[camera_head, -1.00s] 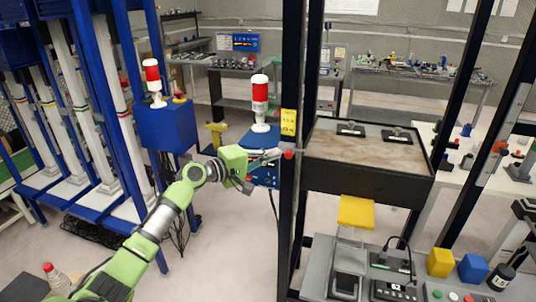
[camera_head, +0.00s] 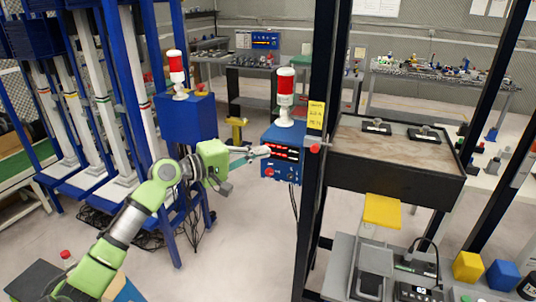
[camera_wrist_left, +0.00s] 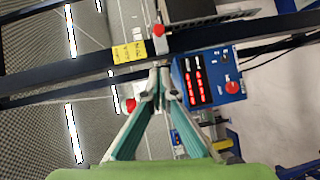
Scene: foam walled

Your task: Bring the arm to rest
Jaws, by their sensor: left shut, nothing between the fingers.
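My left gripper (camera_head: 264,151) is on the green arm that comes in from the lower left in the head view. Its fingers point right, in front of a blue control box (camera_head: 283,163) with red displays and a red button. In the left wrist view the teal fingers of the gripper (camera_wrist_left: 159,72) meet at their tips, with nothing between them. The blue box (camera_wrist_left: 208,77) lies just right of the tips there. I cannot tell whether the fingers touch it. My right gripper is not in view.
A black post (camera_head: 318,110) with a yellow label stands just right of the gripper. A red-and-white signal lamp (camera_head: 286,95) tops the blue box. Blue frames with white columns (camera_head: 99,92) stand at the left. Open floor (camera_head: 238,250) lies below the gripper.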

